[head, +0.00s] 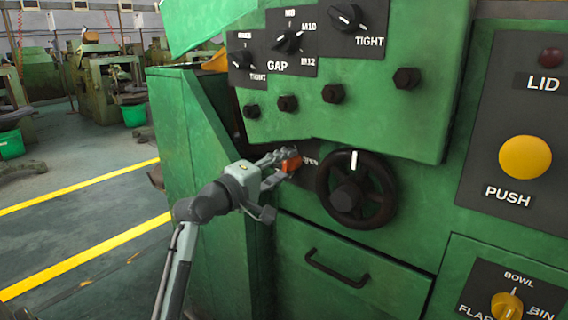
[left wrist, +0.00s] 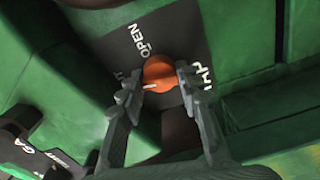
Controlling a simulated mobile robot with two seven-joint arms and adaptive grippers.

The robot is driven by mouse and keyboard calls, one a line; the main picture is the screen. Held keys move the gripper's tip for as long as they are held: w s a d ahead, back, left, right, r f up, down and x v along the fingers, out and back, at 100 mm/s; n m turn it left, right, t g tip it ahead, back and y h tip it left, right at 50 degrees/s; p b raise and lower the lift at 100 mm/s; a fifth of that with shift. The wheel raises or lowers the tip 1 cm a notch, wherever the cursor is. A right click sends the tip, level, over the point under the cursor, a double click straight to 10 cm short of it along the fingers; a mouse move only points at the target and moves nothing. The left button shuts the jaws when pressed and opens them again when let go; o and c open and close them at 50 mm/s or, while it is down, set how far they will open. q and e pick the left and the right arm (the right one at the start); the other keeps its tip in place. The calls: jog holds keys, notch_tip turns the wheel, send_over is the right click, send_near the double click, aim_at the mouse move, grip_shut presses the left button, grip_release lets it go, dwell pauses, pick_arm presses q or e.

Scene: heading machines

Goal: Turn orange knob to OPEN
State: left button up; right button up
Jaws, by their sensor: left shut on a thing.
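The orange knob (head: 292,164) sits on a dark plate low on the green machine, left of a black handwheel. In the left wrist view the orange knob (left wrist: 159,70) lies between the two fingers of my left gripper (left wrist: 157,79), which is shut on it. A short white mark shows on the knob's lower left side, not in line with the OPEN label (left wrist: 139,38) above it. Other lettering on the plate is partly hidden by the fingers. In the head view my left gripper (head: 280,160) reaches the knob from the left and hides part of the plate. My right gripper is not in view.
The black handwheel (head: 355,190) stands close to the right of the knob. A green panel with GAP dials (head: 289,41) and bolts overhangs above. A drawer with a black handle (head: 337,268) is below. Open floor with yellow lines (head: 85,256) lies left.

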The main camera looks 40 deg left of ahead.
pick_arm(q)
jog(key=m+p, duration=0.1)
jog(key=m, duration=0.1)
jog(key=shift+m, duration=0.4)
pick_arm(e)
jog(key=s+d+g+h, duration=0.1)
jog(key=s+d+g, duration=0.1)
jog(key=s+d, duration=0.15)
pick_arm(q)
jog(key=shift+m, duration=0.4)
jog(key=m+p, duration=0.1)
jog(key=m, duration=0.2)
jog(key=shift+m, duration=0.3)
jog(key=m+p, duration=0.3)
jog(key=m, duration=0.3)
jog(key=shift+r+m, duration=0.1)
jog(key=shift+m, duration=0.2)
jog(key=shift+m+p, duration=0.7)
jog(key=shift+m, duration=0.3)
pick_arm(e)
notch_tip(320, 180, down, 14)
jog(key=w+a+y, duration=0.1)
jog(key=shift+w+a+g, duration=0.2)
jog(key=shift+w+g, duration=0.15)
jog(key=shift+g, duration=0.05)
pick_arm(q)
jog(key=o, duration=1.2)
jog(key=shift+c, duration=0.2)
